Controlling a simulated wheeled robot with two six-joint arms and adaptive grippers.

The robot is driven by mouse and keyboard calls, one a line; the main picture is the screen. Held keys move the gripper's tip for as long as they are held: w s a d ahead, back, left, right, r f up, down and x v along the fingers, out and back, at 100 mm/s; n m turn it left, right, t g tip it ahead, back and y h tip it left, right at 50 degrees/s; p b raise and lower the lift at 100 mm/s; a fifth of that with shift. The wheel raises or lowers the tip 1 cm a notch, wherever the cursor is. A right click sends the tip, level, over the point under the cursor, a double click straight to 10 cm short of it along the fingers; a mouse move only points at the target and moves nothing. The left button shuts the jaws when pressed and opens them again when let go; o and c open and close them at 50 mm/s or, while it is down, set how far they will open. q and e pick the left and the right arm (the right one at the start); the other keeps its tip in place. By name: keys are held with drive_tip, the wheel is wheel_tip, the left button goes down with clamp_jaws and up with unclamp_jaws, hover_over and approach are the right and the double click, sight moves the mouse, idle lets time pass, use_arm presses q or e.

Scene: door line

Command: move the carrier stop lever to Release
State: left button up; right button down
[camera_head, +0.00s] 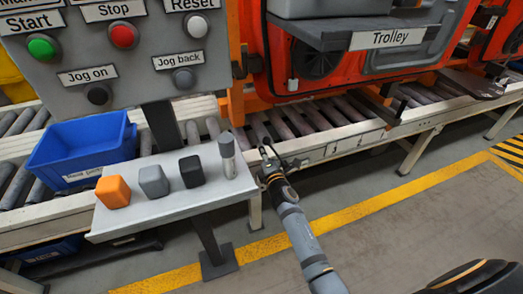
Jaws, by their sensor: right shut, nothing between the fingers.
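My right gripper (268,152) is shut and empty, at the front rail of the roller conveyor (300,160), just right of the small shelf. I cannot make out the carrier stop lever; it may be hidden by the gripper or too small to tell. Pale plates (340,148) sit on the conveyor's front rail to the right of the gripper, their text too small to read. My left gripper is not in view.
A grey button panel (110,50) stands upper left. Below it, a shelf (150,212) holds orange, grey and black blocks and a grey cylinder (227,155). A blue bin (82,150) sits on the conveyor at left. The floor in front is clear, with a yellow line (350,215).

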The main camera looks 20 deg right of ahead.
drive_tip(key=shift+d+r+m+p, duration=0.6)
drive_tip(key=shift+d+r+p, duration=0.3)
drive_tip(key=shift+d+r, duration=0.15)
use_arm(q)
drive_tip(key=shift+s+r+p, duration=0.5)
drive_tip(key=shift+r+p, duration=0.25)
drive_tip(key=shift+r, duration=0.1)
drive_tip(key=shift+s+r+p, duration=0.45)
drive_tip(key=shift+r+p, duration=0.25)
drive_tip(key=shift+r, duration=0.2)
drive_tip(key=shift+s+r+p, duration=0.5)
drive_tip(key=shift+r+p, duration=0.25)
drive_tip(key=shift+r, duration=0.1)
use_arm(e)
drive_tip(key=d+m, duration=0.8)
drive_tip(key=d, duration=1)
drive_tip(key=shift+w+r+m+g, duration=0.3)
drive_tip(key=shift+r+m, duration=0.05)
drive_tip(key=shift+m, duration=0.05)
drive_tip(key=shift+d, duration=0.15)
